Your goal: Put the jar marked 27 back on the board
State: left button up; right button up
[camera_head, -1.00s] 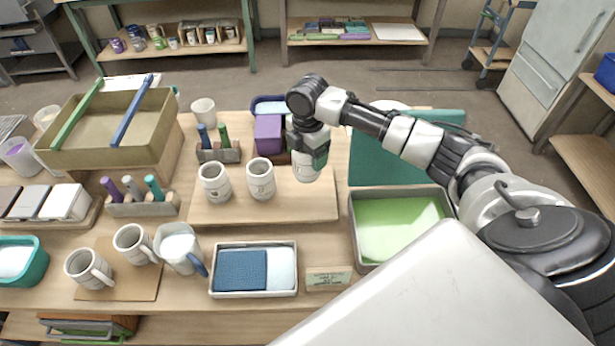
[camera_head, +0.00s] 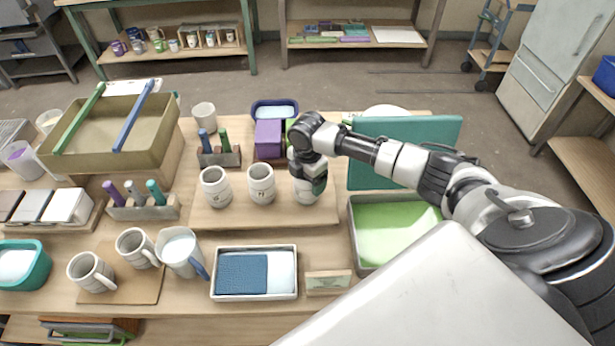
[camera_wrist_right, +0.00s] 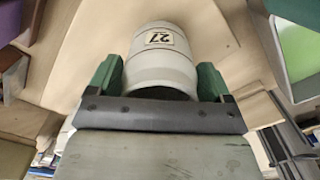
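The jar marked 27 is a pale ribbed jar; its label shows in the right wrist view (camera_wrist_right: 160,40). In the head view the jar (camera_head: 307,193) is upright at the right part of the wooden board (camera_head: 265,217), its base at or very near the surface. My right gripper (camera_head: 310,172) comes down over it from above. In the wrist view the green fingers of the right gripper (camera_wrist_right: 160,82) lie against both sides of the jar. Two similar jars stand to its left on the board, the middle one (camera_head: 261,184) and the left one (camera_head: 215,187). My left gripper is not in view.
A purple box (camera_head: 268,139) and a blue tub (camera_head: 275,109) stand behind the board. A green-filled tray (camera_head: 398,231) and a teal panel (camera_head: 375,176) are to the right. A tray with a blue sponge (camera_head: 242,274) lies in front. The board's front strip is clear.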

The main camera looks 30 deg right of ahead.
jog(key=o, duration=0.3)
jog(key=shift+r, duration=0.25)
notch_tip(320, 180, up, 12)
jog(key=b, duration=0.2)
